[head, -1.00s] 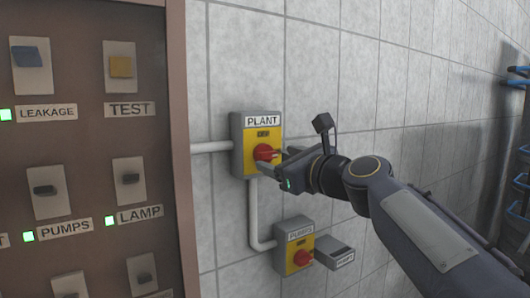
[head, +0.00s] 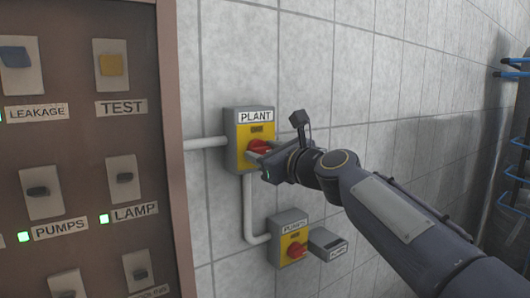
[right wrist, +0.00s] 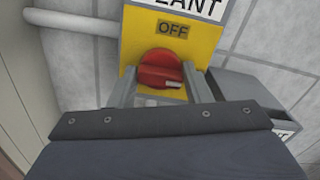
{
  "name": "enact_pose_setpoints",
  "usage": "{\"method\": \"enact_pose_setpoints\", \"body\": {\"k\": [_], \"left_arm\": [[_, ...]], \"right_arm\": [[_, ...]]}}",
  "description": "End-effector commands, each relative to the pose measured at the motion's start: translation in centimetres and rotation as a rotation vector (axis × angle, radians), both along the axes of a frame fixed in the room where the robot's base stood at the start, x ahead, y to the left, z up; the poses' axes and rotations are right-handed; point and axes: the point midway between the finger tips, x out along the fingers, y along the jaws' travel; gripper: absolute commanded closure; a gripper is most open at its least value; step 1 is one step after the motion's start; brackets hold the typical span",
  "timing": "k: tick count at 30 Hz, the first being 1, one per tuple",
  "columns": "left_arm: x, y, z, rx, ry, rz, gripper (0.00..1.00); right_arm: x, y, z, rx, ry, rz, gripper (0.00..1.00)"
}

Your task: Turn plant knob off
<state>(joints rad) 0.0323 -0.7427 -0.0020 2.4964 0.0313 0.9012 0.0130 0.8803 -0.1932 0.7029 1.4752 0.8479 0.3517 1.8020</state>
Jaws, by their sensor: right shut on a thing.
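The PLANT switch box (head: 236,116) is grey with a yellow face and is fixed to the tiled wall. Its red knob (head: 257,145) sits low on that face. In the right wrist view the red knob (right wrist: 160,68) lies between my two fingers, with a pale mark at its lower right. A small plate above it reads OFF (right wrist: 173,30). My right gripper (right wrist: 158,84) is shut on the knob, one finger on each side. In the head view the gripper partly hides the knob. My left gripper is not in view.
A smaller PUMPS box (head: 291,224) with a red knob and a grey box (head: 328,243) are below. A brown panel (head: 80,150) with switches and green lamps stands at left. A pipe (head: 249,205) runs down the wall. Blue-and-grey racking (head: 515,150) is at far right.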

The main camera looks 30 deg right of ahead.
Motion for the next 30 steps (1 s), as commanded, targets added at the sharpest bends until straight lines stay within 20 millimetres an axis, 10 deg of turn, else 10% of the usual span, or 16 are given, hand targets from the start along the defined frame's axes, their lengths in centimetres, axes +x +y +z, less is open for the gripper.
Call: {"method": "enact_pose_setpoints", "body": {"k": [30], "left_arm": [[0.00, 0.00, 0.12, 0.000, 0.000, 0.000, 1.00]], "right_arm": [[-0.03, 0.22, -0.09, -0.659, -0.053, 0.003, 0.79]]}}
